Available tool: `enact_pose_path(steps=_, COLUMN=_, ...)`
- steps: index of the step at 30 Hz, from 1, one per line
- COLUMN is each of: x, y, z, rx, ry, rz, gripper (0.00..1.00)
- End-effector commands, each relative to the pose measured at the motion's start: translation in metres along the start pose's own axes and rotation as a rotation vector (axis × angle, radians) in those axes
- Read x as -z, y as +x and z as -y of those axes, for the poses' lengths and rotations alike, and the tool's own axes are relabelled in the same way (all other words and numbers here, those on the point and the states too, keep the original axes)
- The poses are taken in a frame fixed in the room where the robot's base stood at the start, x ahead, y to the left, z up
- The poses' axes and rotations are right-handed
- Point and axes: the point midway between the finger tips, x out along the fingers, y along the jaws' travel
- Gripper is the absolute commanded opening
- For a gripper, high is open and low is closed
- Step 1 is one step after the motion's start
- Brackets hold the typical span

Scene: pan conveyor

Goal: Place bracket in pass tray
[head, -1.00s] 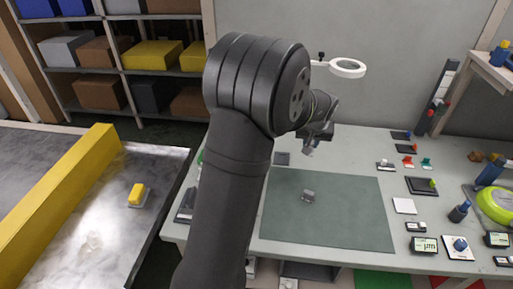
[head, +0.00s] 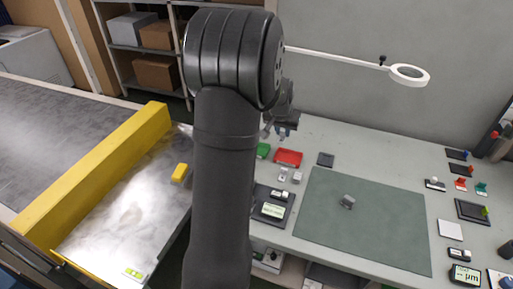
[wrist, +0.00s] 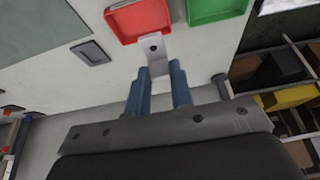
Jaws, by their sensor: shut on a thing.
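In the wrist view my gripper (wrist: 158,76) is shut on a small pale metal bracket (wrist: 153,48), with a dark hole in its plate, between its blue fingers. The bracket's tip overlaps the near edge of a red tray (wrist: 128,37) in the picture; its height above the bench is hard to tell. A green tray (wrist: 190,18), likely the pass tray, lies right of the red one. In the head view the green tray (head: 263,151) and red tray (head: 289,150) stand at the bench's back left. My gripper (head: 281,132) is just behind them, partly hidden by my arm.
Two small metal pieces sit in front of the red tray. A dark square pad (head: 325,160) lies to its right. A magnifier (head: 410,75) reaches over the bench's back. The conveyor (head: 110,215) is at left.

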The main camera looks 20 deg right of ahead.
Motion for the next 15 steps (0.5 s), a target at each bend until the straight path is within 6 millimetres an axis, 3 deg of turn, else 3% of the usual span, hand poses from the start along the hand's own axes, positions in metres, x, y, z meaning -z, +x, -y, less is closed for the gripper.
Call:
enact_pose_path(steps=9, x=0.000, y=0.047, z=0.068, rx=0.001, ry=-0.004, rz=0.003, gripper=0.00)
enact_pose_path(steps=15, x=0.001, y=0.067, z=0.098, rx=0.001, ry=-0.003, rz=0.002, gripper=0.00)
